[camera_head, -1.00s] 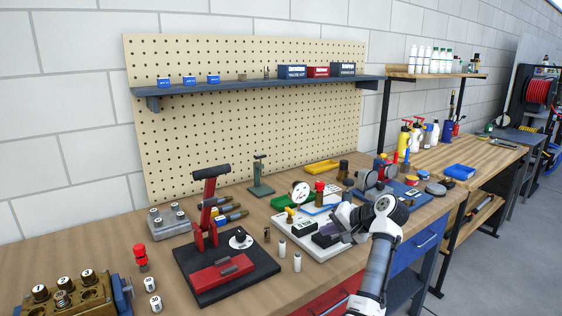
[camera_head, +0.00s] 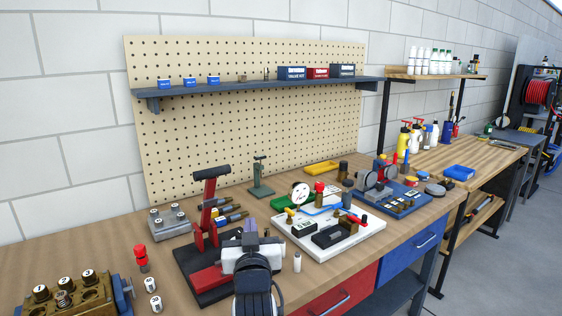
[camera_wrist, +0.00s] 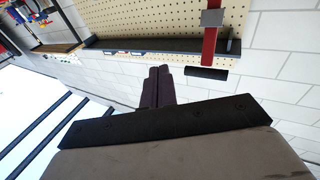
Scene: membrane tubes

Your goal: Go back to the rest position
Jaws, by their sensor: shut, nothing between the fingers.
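My gripper shows in the wrist view (camera_wrist: 158,85), its two dark fingers together with nothing between them. In the head view my wrist and gripper (camera_head: 250,240) stand in front of the red press (camera_head: 205,225) with its dark base, hiding part of it. Whether they touch cannot be told from this view. In the wrist view the red press lever (camera_wrist: 210,40) with its black handle is above and to the right of the fingers.
A white board with a gauge (camera_head: 345,245) lies to the right. A brass block with numbered caps (camera_head: 65,297) is at the front left. A small white cylinder (camera_head: 297,262) stands close to my arm. The pegboard shelf (camera_head: 260,85) runs behind.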

